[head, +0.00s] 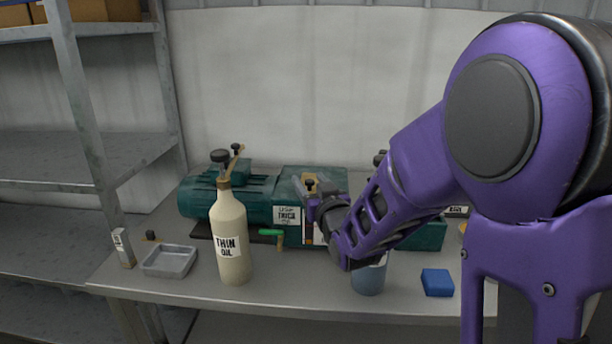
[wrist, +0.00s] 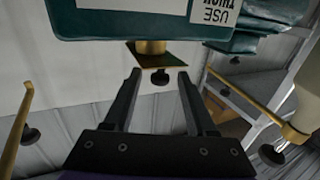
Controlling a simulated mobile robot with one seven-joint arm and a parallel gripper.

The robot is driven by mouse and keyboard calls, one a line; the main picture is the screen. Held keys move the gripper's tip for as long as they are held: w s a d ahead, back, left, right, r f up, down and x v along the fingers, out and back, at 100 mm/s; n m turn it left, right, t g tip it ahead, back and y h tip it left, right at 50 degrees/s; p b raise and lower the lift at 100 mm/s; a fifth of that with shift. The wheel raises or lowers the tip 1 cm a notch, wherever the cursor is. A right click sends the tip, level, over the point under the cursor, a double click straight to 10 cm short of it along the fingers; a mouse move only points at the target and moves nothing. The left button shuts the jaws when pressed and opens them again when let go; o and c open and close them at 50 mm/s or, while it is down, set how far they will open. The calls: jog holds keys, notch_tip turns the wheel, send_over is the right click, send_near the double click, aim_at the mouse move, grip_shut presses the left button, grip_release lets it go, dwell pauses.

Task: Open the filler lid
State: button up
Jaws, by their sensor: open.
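A teal machine (head: 257,196) with a "use thick oil" label stands on the bench. On its top is a brass filler lid (head: 311,181) with a black knob. In the wrist view, which is upside down, the brass lid (wrist: 158,59) lies flat across a short brass neck, and its black knob (wrist: 160,78) points away from the machine. My gripper (head: 311,205) is at the lid, partly hidden by my own arm. In the wrist view my gripper (wrist: 158,76) is open, with the knob between its fingertips and a gap on each side.
A cream "thin oil" bottle (head: 230,238) stands in front of the machine's left part. A metal tray (head: 170,261), a blue-grey cup (head: 369,278) and a blue block (head: 437,282) are on the bench. A second teal unit (head: 430,234) is partly behind my arm. Shelves (head: 75,160) stand left.

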jog(key=shift+w+a, duration=0.1)
jog(key=shift+w, duration=0.25)
jog(key=shift+c, duration=0.4)
grip_shut()
dwell(1.0)
